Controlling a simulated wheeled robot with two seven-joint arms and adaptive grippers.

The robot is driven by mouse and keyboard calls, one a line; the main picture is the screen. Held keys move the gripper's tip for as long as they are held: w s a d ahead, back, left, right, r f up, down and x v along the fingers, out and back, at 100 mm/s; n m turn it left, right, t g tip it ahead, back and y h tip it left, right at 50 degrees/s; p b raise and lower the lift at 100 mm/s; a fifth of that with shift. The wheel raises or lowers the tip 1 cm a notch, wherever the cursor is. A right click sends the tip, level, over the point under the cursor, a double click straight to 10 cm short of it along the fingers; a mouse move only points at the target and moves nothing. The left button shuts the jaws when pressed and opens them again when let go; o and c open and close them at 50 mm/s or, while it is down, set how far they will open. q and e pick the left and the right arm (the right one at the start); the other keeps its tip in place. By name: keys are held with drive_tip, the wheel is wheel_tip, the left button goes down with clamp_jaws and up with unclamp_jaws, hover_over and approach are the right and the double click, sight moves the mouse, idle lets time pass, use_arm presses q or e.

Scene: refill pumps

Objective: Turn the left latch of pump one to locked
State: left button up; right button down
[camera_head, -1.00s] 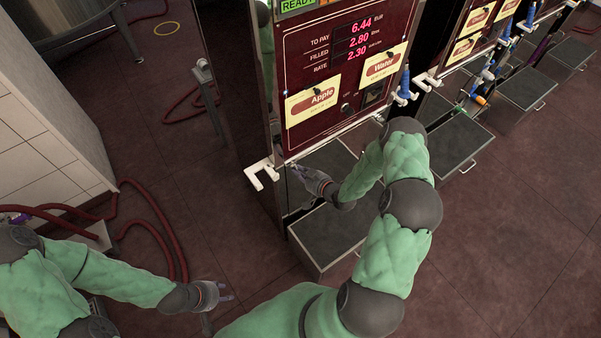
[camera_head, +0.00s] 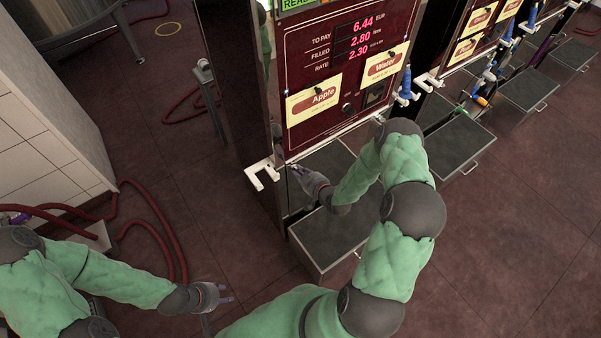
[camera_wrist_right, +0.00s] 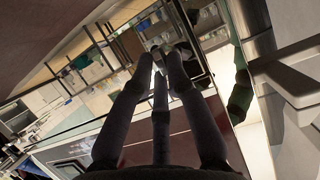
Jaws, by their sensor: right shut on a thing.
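Pump one (camera_head: 330,85) is the dark red cabinet with the lit display and the Apple and Water labels. My right gripper (camera_head: 294,168) is at its lower left corner, beside the white bracket (camera_head: 262,174). Its fingers come together at the tips in the right wrist view (camera_wrist_right: 158,55), shut on a small part there. That part fits the left latch, but the fingers mostly hide it and its angle cannot be read. My left gripper (camera_head: 229,293) is low at the left, away from the pump, with its fingertips apart and nothing between them.
A grey-topped drawer (camera_head: 325,240) juts out below pump one. Blue nozzles (camera_head: 405,85) and more pumps stand to the right. Red hoses (camera_head: 155,225) lie on the floor at the left by a tiled wall (camera_head: 45,140). The floor at the right is clear.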

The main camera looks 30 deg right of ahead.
drive_tip(key=c, duration=1.5)
unclamp_jaws()
drive_tip(key=shift+s, duration=0.1)
drive_tip(key=v, duration=1.1)
drive_tip(key=shift+s+r, duration=0.15)
drive_tip(key=shift+s, duration=0.25)
